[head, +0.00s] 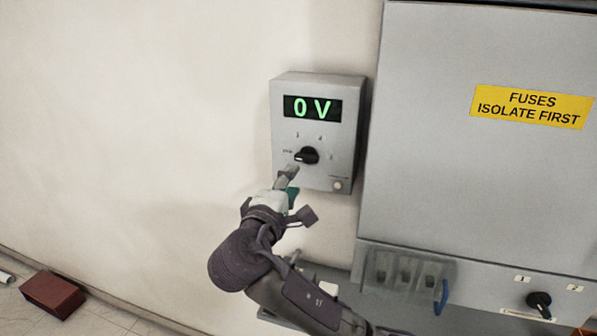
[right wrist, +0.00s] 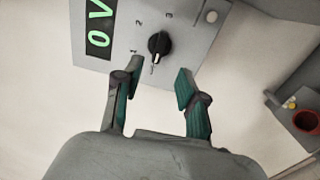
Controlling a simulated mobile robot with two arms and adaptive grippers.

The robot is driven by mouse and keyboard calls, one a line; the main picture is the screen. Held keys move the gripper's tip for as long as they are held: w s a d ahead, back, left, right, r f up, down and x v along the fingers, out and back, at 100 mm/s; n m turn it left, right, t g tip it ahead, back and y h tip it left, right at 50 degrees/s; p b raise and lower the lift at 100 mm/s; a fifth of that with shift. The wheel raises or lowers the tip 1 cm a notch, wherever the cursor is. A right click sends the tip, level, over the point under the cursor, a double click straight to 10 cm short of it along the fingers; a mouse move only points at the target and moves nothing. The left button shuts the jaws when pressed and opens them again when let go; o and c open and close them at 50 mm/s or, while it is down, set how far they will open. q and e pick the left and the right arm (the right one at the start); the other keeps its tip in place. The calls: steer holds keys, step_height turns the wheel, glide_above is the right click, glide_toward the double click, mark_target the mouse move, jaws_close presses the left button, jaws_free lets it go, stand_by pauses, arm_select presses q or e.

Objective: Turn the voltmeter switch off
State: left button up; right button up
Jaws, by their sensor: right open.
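The voltmeter (head: 350,120) is a grey box on the wall with a green display (head: 312,108) reading 0 V. Its switch (head: 306,155) is a black rotary knob with several marks around it. The knob's pointer is turned to the left, toward a small word too blurred to read for certain. In the right wrist view the switch (right wrist: 159,46) lies just beyond the fingertips, between their lines. My right gripper (head: 290,176) is open and empty, just below and left of the knob; its two fingers (right wrist: 156,75) are apart. My left gripper is not in view.
A large grey cabinet (head: 440,170) with a yellow fuse warning label (head: 532,106) stands close on the right. Below it are a blue handle (head: 441,297) and another black knob (head: 539,301). A red-brown block (head: 53,294) lies on the floor. The wall left is bare.

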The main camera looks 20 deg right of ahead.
steer(key=shift+v, duration=1.15)
